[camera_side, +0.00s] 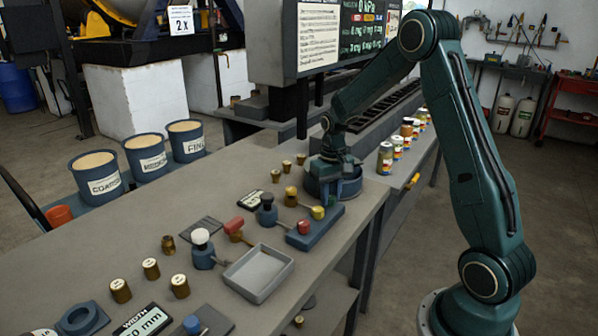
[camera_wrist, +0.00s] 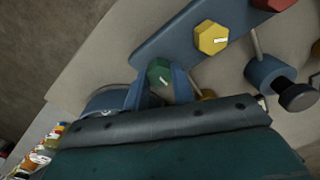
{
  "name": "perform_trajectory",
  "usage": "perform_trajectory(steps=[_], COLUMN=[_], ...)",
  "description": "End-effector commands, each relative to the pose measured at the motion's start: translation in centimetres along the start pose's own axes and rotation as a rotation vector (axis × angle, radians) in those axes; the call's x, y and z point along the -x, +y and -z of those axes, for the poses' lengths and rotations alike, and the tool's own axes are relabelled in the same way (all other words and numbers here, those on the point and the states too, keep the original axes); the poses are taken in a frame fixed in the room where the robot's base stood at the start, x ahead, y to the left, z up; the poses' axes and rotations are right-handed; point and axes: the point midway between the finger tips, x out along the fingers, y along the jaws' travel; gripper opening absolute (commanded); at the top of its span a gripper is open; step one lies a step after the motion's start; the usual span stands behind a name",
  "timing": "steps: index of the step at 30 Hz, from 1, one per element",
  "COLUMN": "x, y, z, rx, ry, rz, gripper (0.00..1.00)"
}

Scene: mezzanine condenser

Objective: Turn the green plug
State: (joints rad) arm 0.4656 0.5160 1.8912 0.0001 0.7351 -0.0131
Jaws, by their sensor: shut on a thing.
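The green plug (camera_wrist: 160,71) is a hexagonal knob with a pale mark on top, at the near end of a blue block (camera_wrist: 152,48) in the wrist view. My gripper (camera_wrist: 160,86) has its two blue fingers on either side of the plug, shut on it. On the same block are a yellow plug (camera_wrist: 211,38) and a red plug (camera_wrist: 274,3), both clear of the fingers. In the side view the block (camera_side: 318,233) lies on the bench beneath my gripper (camera_side: 334,188), which hides the green plug there.
A round blue fixture (camera_side: 350,186) stands close behind my gripper. A dark-knobbed blue valve (camera_side: 266,212) and several brass pieces stand left of the block. A shallow grey tray (camera_side: 258,272) lies nearer the front. Small striped jars (camera_side: 385,158) line the right edge.

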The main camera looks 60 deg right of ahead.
Motion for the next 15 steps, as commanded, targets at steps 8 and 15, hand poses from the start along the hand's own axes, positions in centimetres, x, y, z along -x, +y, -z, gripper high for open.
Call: perform_trajectory(steps=[8,15], x=[0.10,0.11], y=[0.00,0.01], z=[0.08,0.09], rx=[-0.068,-0.073], ry=[0.003,0.003], rz=[0.000,0.000], gripper=[0.02,0.02])
